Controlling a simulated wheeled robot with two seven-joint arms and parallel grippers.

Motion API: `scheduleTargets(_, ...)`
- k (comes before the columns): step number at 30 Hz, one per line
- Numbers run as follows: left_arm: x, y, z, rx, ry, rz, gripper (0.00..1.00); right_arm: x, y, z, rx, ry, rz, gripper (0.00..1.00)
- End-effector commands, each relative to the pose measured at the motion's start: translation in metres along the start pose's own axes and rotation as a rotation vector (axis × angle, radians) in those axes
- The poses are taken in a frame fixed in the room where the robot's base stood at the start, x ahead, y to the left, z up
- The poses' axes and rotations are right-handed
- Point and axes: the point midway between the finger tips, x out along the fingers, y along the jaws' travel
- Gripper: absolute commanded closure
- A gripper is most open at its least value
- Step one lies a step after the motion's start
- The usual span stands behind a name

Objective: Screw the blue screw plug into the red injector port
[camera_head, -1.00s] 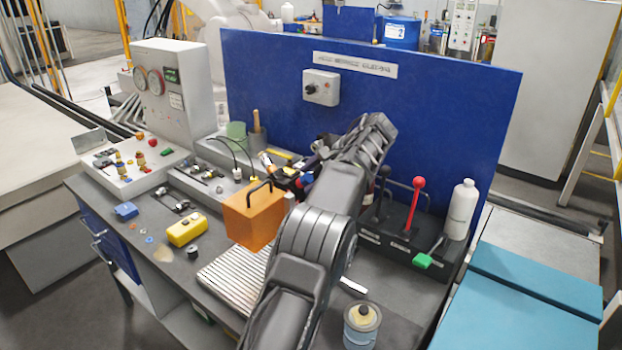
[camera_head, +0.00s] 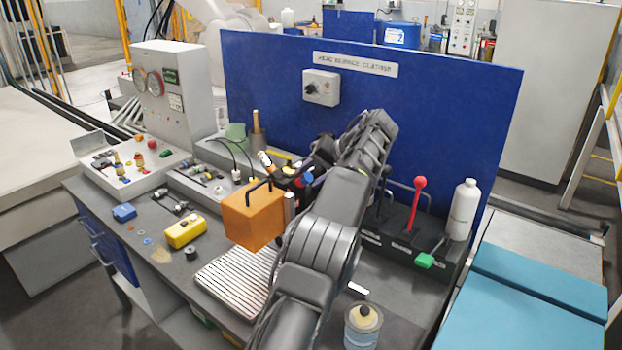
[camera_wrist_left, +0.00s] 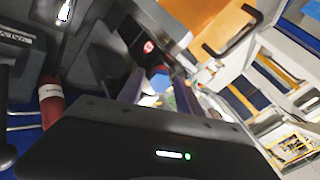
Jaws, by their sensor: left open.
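My left arm reaches over the bench, and my left gripper (camera_head: 299,178) is behind the orange box, partly hidden by the box and my forearm. A small blue part (camera_head: 308,178) with red beside it shows at the fingers; it looks like the blue screw plug, but it is too small to be sure. In the left wrist view a blue part with a red top (camera_wrist_left: 158,78) appears between the dark, open fingers of the left gripper (camera_wrist_left: 157,92). I cannot tell whether the fingers touch it. The red injector port cannot be identified with certainty. My right gripper is not in view.
The orange box (camera_head: 252,215) with a black handle stands close in front of the gripper. A ribbed tray (camera_head: 235,280) lies before it. A lever block (camera_head: 405,240) and white bottle (camera_head: 461,210) stand right. The blue panel (camera_head: 440,110) closes the back.

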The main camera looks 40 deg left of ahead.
Motion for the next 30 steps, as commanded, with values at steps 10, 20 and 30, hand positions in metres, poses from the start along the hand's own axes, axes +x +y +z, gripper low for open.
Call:
scheduleTargets(10, -0.0003, -0.0003, -0.0002, -0.005, 0.000, 0.000, 0.58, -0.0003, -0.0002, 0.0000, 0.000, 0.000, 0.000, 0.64)
scheduleTargets(20, -0.0002, -0.0005, -0.0007, -0.004, 0.001, 0.000, 0.58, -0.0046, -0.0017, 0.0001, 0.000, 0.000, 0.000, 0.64)
scheduleTargets(30, -0.0009, -0.0012, -0.0006, -0.003, 0.000, 0.000, 0.58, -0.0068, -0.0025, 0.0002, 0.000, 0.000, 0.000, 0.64)
